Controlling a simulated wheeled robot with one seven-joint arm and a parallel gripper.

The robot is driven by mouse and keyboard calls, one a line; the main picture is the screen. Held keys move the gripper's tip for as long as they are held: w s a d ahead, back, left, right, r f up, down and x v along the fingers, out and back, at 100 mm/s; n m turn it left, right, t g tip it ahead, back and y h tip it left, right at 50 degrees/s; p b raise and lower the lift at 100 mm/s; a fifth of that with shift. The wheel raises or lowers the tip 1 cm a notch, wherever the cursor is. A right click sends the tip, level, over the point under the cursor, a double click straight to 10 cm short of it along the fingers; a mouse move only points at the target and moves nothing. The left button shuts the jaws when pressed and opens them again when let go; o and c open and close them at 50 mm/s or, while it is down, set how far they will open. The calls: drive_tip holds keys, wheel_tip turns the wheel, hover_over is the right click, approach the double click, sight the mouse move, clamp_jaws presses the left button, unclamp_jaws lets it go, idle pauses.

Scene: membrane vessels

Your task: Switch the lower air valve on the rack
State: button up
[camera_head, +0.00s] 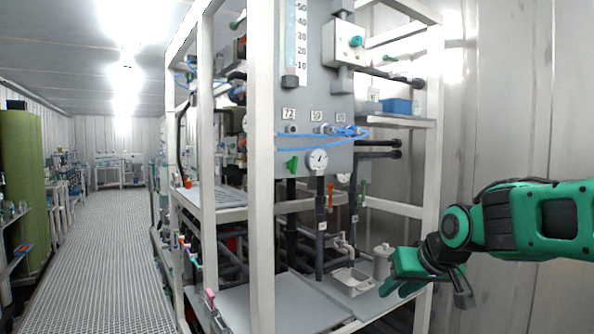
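The white-framed rack (262,230) stands in the middle of the head view, with a grey panel. Several small valve handles show on it: a green one (292,163) left of a round gauge (317,160), an orange one (329,192) below the gauge, and another green one (361,198) to the right. Blue air tubes (318,140) cross the panel above the gauge. I cannot tell which handle is the lower air valve. My gripper (432,288) is at the rack's lower right, apart from these handles. Its fingers are hard to make out, and I see nothing held.
A white cup-like vessel (382,262) and a small tray (352,281) sit on the rack's lower shelf, left of my gripper. A white upright post (431,150) stands at the rack's right side. The grated aisle (105,260) at left is clear.

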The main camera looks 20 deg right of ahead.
drive_tip(key=w+a+r+n+t+y, duration=0.2)
drive_tip(key=w+a+r+t, duration=0.35)
drive_tip(key=w+r, duration=0.55)
drive_tip(key=n+t+y, duration=0.2)
drive_tip(key=t+y, duration=0.1)
drive_tip(key=y, duration=0.1)
approach(296, 165)
drive_tip(key=x, duration=0.8)
drive_tip(key=shift+w+a, duration=0.1)
drive_tip(key=shift+w, duration=0.05)
drive_tip(key=c, duration=0.7)
